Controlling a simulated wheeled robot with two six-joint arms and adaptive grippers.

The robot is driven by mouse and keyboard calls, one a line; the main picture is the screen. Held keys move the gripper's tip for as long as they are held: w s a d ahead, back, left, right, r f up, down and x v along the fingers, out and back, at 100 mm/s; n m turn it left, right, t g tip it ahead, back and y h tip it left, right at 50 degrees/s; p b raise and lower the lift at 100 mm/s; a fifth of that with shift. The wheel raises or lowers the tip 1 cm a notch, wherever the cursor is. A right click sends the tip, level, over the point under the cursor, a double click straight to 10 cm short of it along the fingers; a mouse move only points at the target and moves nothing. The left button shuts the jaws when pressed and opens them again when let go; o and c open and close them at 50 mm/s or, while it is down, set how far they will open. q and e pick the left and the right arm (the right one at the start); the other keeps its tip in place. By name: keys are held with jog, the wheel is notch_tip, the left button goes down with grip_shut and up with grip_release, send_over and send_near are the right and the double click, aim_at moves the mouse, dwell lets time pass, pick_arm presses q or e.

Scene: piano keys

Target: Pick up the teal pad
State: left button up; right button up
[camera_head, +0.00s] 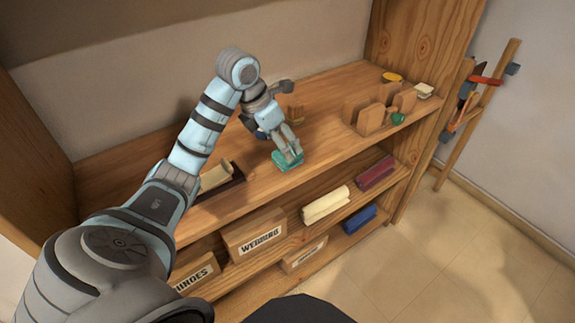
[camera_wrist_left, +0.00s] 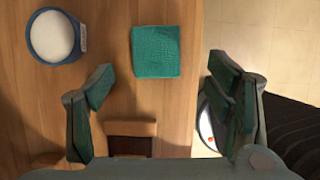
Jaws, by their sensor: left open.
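The teal pad (camera_head: 287,161) lies flat on the wooden top shelf near its front edge. In the left wrist view the pad (camera_wrist_left: 155,51) is a square with a woven texture, beyond the fingertips and between their lines. My left gripper (camera_head: 291,152) points down over the pad, and its fingers cover part of it in the head view. In the left wrist view the gripper (camera_wrist_left: 163,75) is open, with nothing between its fingers. I cannot tell the exact height of the fingertips over the pad. My right gripper is not in view.
A dark tray (camera_head: 234,177) with a tan piece stands left of the pad. A blue-rimmed white round thing (camera_wrist_left: 55,37) sits behind it. A wooden rack (camera_head: 372,117), a green item (camera_head: 397,118) and a yellow item (camera_head: 392,77) stand right.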

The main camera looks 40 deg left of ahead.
pick_arm(q)
jog(key=x, duration=0.5)
jog(key=shift+a+f+b, duration=0.1)
jog(key=shift+a+b, duration=0.1)
jog(key=shift+b, duration=0.2)
jog(key=shift+w+f, duration=0.25)
jog(key=c, duration=1.1)
jog(key=shift+r, duration=0.15)
notch_tip(320, 180, up, 7)
jog(key=p, duration=0.2)
jog(key=shift+r+p, duration=0.15)
jog(key=shift+p, duration=0.15)
notch_tip(320, 180, up, 13)
jog(key=p, duration=1.2)
jog(key=shift+f, duration=0.25)
